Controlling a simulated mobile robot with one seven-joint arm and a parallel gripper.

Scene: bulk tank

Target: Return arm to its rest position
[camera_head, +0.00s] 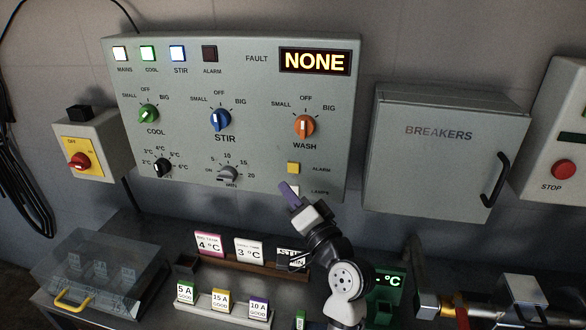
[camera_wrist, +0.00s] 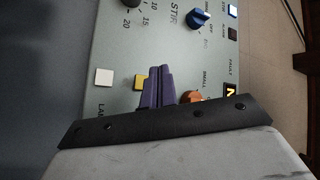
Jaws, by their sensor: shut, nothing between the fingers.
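My gripper (camera_head: 285,187) is shut, with its purple fingers together and nothing between them. In the head view, it is in front of the lower right of the grey control panel (camera_head: 262,130), overlapping the white LAMPS button (camera_head: 295,190). I cannot tell whether the fingertips touch the panel. My arm reaches up from the lower middle.
A breakers box (camera_head: 437,155) with a black handle is right of the panel. Below are a card rack (camera_head: 270,268), a fuse rack (camera_head: 226,308) and a clear-lidded box (camera_head: 98,270). Pipework (camera_head: 475,308) is at lower right. A red switch (camera_head: 80,160) is at left.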

